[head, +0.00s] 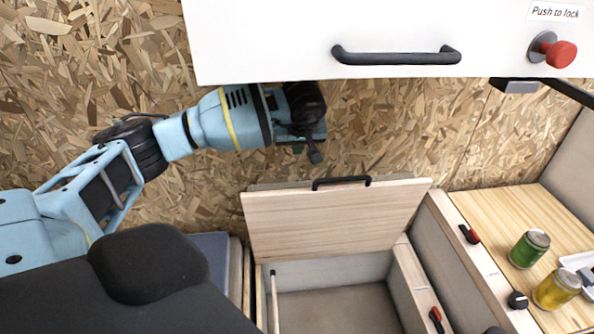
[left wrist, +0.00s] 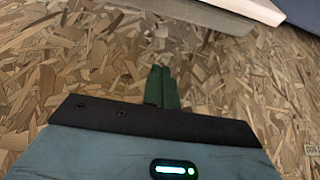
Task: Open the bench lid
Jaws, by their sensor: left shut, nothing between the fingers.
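The bench lid (head: 330,222) is a pale wooden panel with a black handle (head: 341,182) on its top edge. In the head view it stands raised, tilted up at the back of the open bench box (head: 340,308), whose grey inside shows. My left gripper (head: 315,155) is above and a little left of the handle, apart from it, in front of the chipboard wall. Its fingers (left wrist: 161,87) are together and empty in the left wrist view, with chipboard behind them. My right gripper does not show.
A white cabinet front (head: 270,40) with a black bar handle (head: 396,56) and a red knob (head: 560,53) hangs above my left gripper. At right, a wooden top (head: 520,205) carries a green can (head: 529,249) and a yellow can (head: 557,287).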

